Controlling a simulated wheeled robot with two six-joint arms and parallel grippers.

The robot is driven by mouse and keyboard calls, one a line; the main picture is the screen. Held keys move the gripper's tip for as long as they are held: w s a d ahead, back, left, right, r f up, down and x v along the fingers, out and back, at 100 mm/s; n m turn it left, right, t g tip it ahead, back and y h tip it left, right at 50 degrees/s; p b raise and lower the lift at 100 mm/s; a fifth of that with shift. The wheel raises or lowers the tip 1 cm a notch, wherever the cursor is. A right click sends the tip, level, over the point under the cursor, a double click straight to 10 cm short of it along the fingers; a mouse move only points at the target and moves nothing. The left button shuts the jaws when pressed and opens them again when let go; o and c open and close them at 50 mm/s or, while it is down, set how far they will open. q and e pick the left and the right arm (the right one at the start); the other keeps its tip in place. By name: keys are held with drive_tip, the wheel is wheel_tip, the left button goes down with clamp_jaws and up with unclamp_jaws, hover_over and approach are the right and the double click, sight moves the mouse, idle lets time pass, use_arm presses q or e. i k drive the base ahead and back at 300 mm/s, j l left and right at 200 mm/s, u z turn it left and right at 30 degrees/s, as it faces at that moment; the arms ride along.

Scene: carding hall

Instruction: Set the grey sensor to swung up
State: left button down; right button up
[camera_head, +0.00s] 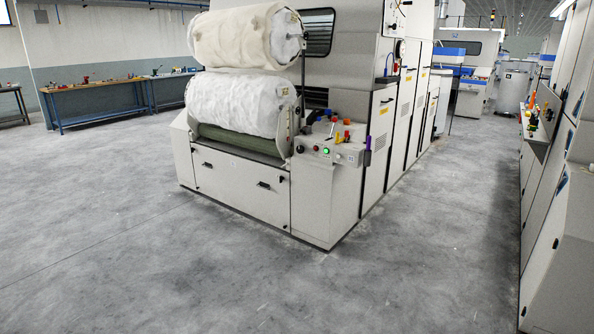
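I cannot make out a grey sensor for certain. A white carding machine (240,190) stands in the middle, with two fluffy white rolls at its front. Neither of my grippers is in view.
Open grey floor (200,285) lies in front of the machine, and a clear aisle (460,190) runs along its right side. Another machine (570,210) with a shelf of small parts stands at the right edge. Workbenches (100,92) line the back left wall.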

sight(307, 130)
drive_tip(key=i+u, duration=0.1)
drive_tip(key=i, duration=2.35)
